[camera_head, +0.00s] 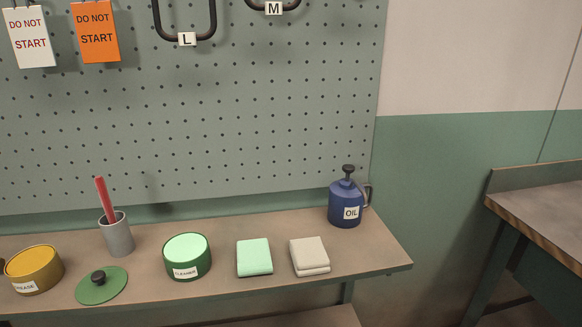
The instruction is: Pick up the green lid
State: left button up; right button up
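The green lid (101,286) is a flat dark-green disc with a round black knob on top. It lies flat on the workbench (220,292) near its front edge, between the yellow tin and the green tin. A green tin (188,263) with a pale green top and a label that seems to read "CLEANER" stands to the right of the lid, apart from it. Neither of my grippers shows in the head view.
A yellow tin (34,272) stands left of the lid. A grey cup (117,239) with a red stick stands behind it. A mint cloth (254,258), a beige cloth (309,257) and a blue oil can (346,204) are to the right. A pegboard (250,120) rises behind the bench.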

aim_at(101, 286)
jog(key=u, duration=1.35)
jog(key=i+j, duration=0.1)
jog(key=j, duration=0.3)
jog(key=i+j, duration=0.15)
jog(key=j, duration=0.2)
jog(key=i+j, duration=0.1)
jog(key=j, duration=0.3)
jog(key=i+j, duration=0.15)
jog(key=j, duration=0.25)
jog(key=j+z, duration=0.3)
jog(key=i+j+z, duration=0.1)
jog(key=z, duration=0.2)
jog(key=j, duration=0.05)
